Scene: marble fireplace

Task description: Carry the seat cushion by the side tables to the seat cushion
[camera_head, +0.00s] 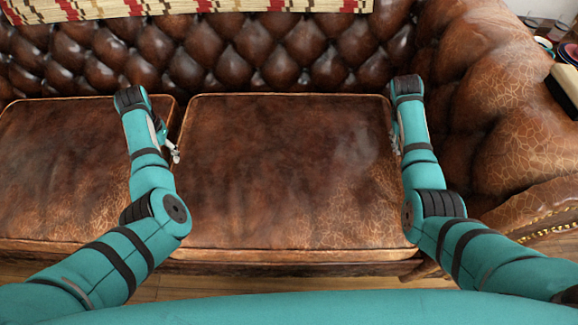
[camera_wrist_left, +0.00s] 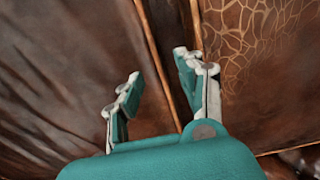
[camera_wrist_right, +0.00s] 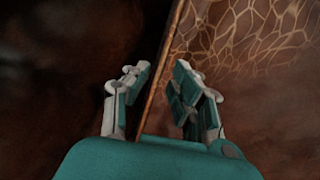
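A brown leather seat cushion (camera_head: 285,165) with piped edges lies on the sofa between my two arms. A second brown seat cushion (camera_head: 60,165) lies beside it on the left, with a narrow gap between them. My left gripper (camera_head: 172,150) is over that gap at the cushion's left edge. In the left wrist view its fingers (camera_wrist_left: 160,80) are spread apart above the piped edges. My right gripper (camera_head: 394,137) is at the right edge, partly hidden by its arm. In the right wrist view its fingers (camera_wrist_right: 163,80) are apart, with the piping running between them; contact cannot be told.
The tufted sofa back (camera_head: 270,50) rises behind the cushions, with a patterned throw (camera_head: 180,6) on top. The rolled sofa arm (camera_head: 490,110) stands close to my right arm. Dark objects (camera_head: 563,80) show beyond it. Wooden floor (camera_head: 230,284) shows in front.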

